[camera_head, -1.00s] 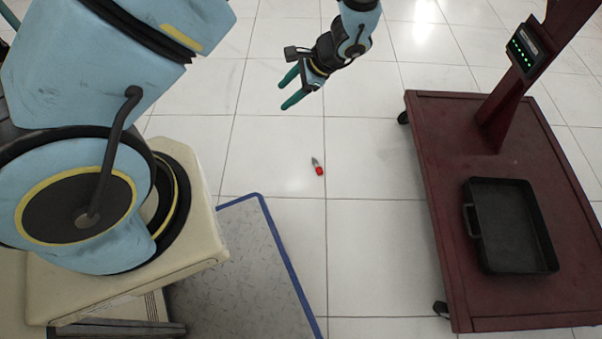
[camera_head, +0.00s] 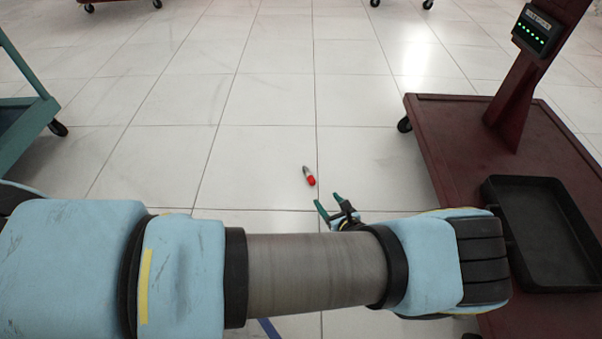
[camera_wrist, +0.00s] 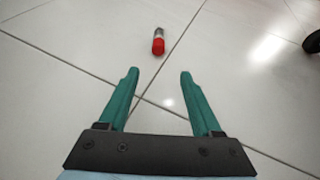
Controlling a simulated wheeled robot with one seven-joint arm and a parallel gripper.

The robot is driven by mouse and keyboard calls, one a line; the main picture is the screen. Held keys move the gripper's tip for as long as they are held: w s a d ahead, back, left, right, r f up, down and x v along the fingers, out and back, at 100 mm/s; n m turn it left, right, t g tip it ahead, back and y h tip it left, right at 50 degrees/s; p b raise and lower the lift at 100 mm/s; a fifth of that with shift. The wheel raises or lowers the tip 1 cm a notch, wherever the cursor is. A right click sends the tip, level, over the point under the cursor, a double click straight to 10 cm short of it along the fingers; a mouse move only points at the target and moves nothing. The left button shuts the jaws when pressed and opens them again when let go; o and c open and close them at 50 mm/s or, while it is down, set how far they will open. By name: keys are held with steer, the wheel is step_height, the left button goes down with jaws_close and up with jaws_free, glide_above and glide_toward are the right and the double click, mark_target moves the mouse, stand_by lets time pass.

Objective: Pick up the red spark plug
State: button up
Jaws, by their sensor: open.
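The red spark plug (camera_head: 309,177) lies on its side on the white tiled floor, its red end toward me and its grey end pointing away. It also shows in the wrist view (camera_wrist: 158,43), beyond the fingertips and roughly centred between them. My gripper (camera_head: 328,204) has teal fingers that are spread apart with nothing between them. In the head view its fingertips are just below and to the right of the plug, not touching it. My arm hides part of the gripper in the head view. In the wrist view the two fingers (camera_wrist: 158,72) show clearly.
A dark red cart (camera_head: 450,130) stands on the right, with a black tray (camera_head: 545,245) on it and a post with a green-lit box (camera_head: 537,30). A teal frame (camera_head: 25,115) on a caster stands at left. The floor around the plug is clear.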

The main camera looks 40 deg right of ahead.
mark_target(313, 183)
steer(key=b+x, duration=0.1)
steer(key=x, duration=0.3)
steer(key=shift+f, duration=0.1)
steer(key=shift+r+b+x, duration=0.15)
steer(key=shift+b+x, duration=0.8)
steer(key=shift+x, duration=0.4)
steer(key=shift+r+b+x, duration=0.1)
steer(key=shift+b+x, duration=0.8)
steer(key=shift+x, duration=0.45)
steer(key=shift+w+a, duration=0.1)
steer(key=shift+w, duration=0.05)
steer(key=shift+r, duration=0.1)
steer(key=shift+c, duration=0.2)
jaws_close()
